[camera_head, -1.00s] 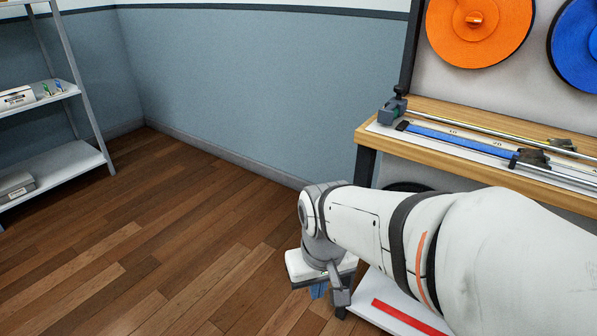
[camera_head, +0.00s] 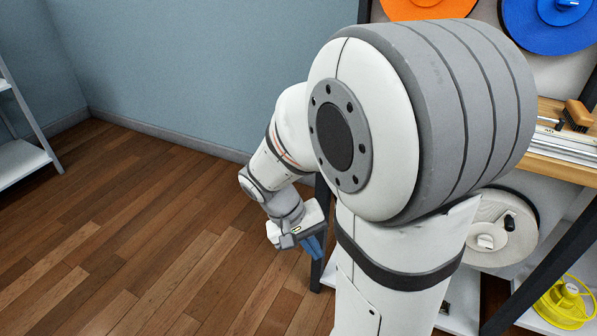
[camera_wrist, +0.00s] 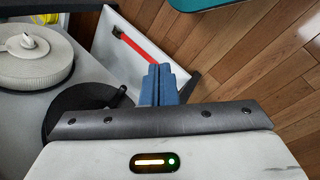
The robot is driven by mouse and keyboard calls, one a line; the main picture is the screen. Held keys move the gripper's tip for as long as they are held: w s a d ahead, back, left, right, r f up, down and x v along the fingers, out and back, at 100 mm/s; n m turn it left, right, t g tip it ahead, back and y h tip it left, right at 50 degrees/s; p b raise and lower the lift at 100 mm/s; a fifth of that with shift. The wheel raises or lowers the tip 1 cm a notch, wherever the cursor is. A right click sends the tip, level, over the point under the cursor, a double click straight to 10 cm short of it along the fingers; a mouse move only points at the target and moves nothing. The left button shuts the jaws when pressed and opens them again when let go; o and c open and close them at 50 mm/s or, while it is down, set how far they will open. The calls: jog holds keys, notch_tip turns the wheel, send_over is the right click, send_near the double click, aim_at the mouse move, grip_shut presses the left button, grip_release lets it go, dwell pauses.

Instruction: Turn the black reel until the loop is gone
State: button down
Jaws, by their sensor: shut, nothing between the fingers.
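The black reel (camera_wrist: 80,108) lies at the left of the wrist view, a dark disc with a short black crank handle (camera_wrist: 117,97). My wrist housing covers its lower part. I cannot make out a loop of strap. In the head view my arm stands in front of the place and I cannot make out the black reel. My gripper (camera_head: 313,249) hangs low, left of the bench leg, its blue fingers shut and empty. In the wrist view the fingers (camera_wrist: 158,86) show just right of the crank handle, apart from it in the picture.
A cream reel (camera_head: 488,218) hangs below the bench, with a yellow reel (camera_head: 563,310) lower right. Orange (camera_head: 430,8) and blue (camera_head: 545,35) reels hang above. A white shelf with a red strip (camera_wrist: 137,48) lies beyond my fingers. Open wooden floor (camera_head: 150,230) is at left.

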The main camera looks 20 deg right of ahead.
jog(key=w+d+f+m+t+h, duration=0.1)
jog(key=w+d+f+h, duration=0.35)
jog(key=w+f, duration=0.2)
jog(key=w+d+f+t+h, duration=0.1)
jog(key=w+d+f+h, duration=0.35)
jog(key=w+h, duration=0.2)
jog(key=s+d+f+b, duration=0.3)
jog(key=d+f+b, duration=0.1)
jog(key=d, duration=0.6)
jog(key=shift+d+f, duration=0.25)
jog(key=shift+d, duration=0.15)
